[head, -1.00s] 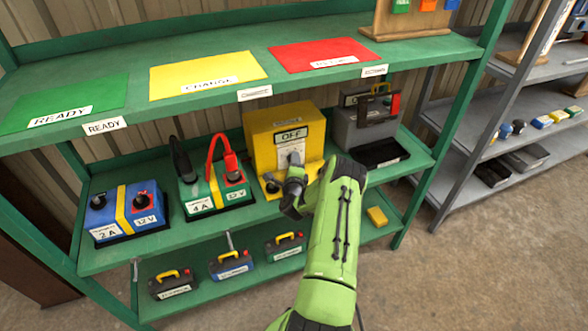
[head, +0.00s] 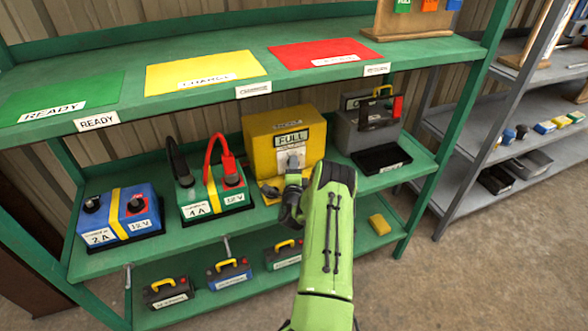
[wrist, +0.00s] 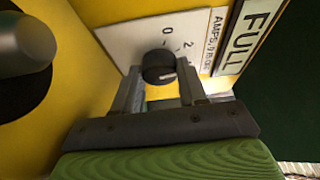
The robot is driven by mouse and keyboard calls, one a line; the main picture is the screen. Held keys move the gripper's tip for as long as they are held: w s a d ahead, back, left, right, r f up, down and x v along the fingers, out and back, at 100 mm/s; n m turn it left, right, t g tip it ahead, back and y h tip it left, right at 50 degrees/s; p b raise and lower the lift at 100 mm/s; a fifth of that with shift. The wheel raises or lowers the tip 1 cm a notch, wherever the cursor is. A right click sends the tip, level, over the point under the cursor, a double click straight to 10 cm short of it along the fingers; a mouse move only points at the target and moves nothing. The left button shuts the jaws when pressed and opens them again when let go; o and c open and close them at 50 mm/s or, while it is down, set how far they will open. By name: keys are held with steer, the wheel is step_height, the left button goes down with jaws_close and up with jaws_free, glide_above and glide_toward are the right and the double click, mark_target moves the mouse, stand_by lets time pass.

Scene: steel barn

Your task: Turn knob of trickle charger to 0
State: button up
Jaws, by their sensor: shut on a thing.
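The yellow charger box (head: 262,133) stands on the middle green shelf, its front window reading FULL. The wrist view shows its pale dial plate (wrist: 140,32) with the numbers 0 and 2 and the word AMPS. The black round knob (wrist: 157,64) sits on that plate and has a small light mark low on its right side; which number it points at I cannot tell. My gripper (wrist: 159,88) is shut on the knob, one finger on each side. In the head view my gripper (head: 292,188) is at the box's front and hides its lower part.
A blue 2 A unit (head: 97,211) and a green 4 A unit (head: 200,201) with black and red leads stand to the left. A grey unit (head: 350,135) stands to the right. The upper shelf (head: 255,62) overhangs the box. A big dark round part (wrist: 25,45) sticks out beside the knob.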

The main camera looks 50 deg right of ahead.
steer(key=o, duration=1.1)
steer(key=shift+c, duration=0.2)
steer(key=shift+s+a+f, duration=0.1)
steer(key=shift+s+a, duration=0.05)
steer(key=shift+a, duration=0.2)
steer(key=p+v, duration=0.1)
steer(key=v, duration=1.4)
steer(key=shift+s, duration=0.1)
